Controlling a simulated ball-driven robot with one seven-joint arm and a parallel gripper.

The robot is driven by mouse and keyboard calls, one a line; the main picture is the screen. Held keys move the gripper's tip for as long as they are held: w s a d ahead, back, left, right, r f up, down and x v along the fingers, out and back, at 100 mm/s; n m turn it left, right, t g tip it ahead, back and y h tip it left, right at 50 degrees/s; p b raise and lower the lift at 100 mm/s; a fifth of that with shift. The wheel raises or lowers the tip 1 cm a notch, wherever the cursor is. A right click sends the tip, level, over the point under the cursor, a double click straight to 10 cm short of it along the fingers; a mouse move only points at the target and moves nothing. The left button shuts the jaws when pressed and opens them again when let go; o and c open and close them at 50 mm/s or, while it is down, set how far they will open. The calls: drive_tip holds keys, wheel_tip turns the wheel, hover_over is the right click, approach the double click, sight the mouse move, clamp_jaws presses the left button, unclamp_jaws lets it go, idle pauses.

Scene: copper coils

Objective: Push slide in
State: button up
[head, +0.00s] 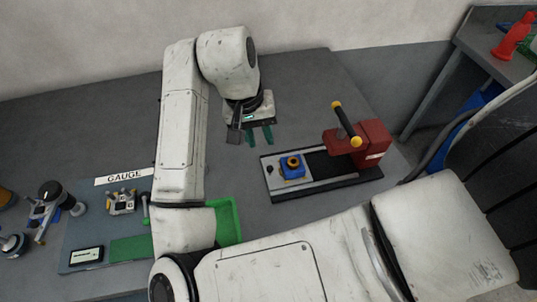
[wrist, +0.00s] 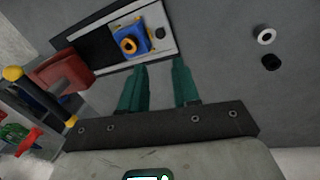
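The slide is a light grey plate (head: 312,181) at the left end of a dark base (head: 335,190). A blue block (head: 293,173) with an orange-and-black ring part (head: 291,161) sits on it, and a small black knob (head: 269,169) stands at its left end. A red press (head: 370,143) rises at the right end of the base. The blue block also shows at the top of the wrist view (wrist: 131,40). My gripper (head: 258,135) is above the table, behind and left of the slide. Its green fingers are apart and empty, also in the wrist view (wrist: 160,70).
A lever with yellow ends (head: 346,122) sticks up from the press. A green tray (head: 229,222) and a gauge station (head: 110,215) are at left. A white ring (wrist: 264,36) and a dark piece (wrist: 271,62) show in the wrist view. Table around my gripper looks clear.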

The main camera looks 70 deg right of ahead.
sight(269, 167)
drive_tip(key=f, duration=0.3)
drive_tip(key=s+f, duration=0.1)
drive_tip(key=f, duration=0.3)
drive_tip(key=s+f, duration=0.1)
drive_tip(key=f, duration=0.2)
drive_tip(key=shift+d+f, duration=0.2)
drive_tip(key=shift+f, duration=0.2)
drive_tip(key=shift+c, duration=0.3)
clamp_jaws()
